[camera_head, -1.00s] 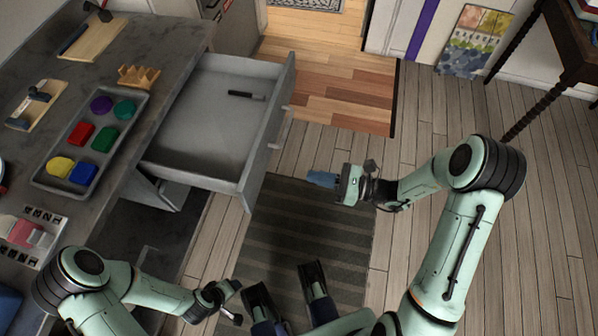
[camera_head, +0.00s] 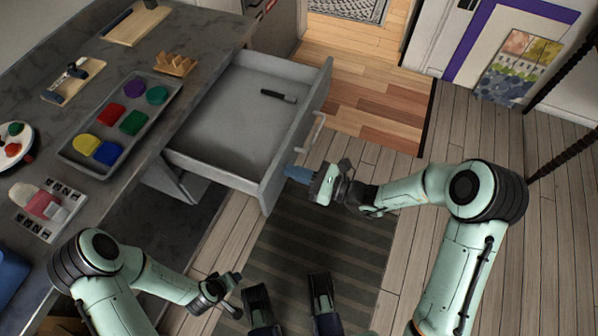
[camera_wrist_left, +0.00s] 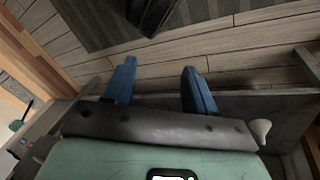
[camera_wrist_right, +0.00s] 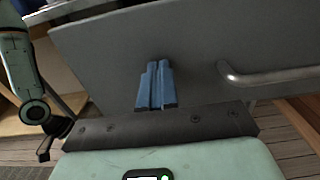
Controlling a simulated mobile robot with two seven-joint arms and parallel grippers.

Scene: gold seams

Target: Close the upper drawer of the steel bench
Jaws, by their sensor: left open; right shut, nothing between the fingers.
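The upper drawer (camera_head: 225,120) of the steel bench (camera_head: 210,40) is pulled out in the head view. Its front panel (camera_head: 272,186) and bar handle (camera_head: 318,132) face right. In the right wrist view the grey front panel (camera_wrist_right: 105,60) fills the middle, with the handle (camera_wrist_right: 270,77) to the right. My right gripper (camera_head: 287,171) is shut and empty, its blue fingertips (camera_wrist_right: 158,64) at the panel, beside the handle; I cannot tell whether they touch. My left gripper (camera_wrist_left: 159,65) is open and empty, low in front of the bench; the head view hardly shows its fingers.
A dark, narrow object (camera_head: 278,96) lies in the drawer. On the bench top are a grey tray (camera_head: 67,157) of coloured pieces, a wooden rack (camera_head: 175,64) and boards. A striped mat (camera_head: 330,240) lies on the floor in front of the bench. Open floor lies to the right.

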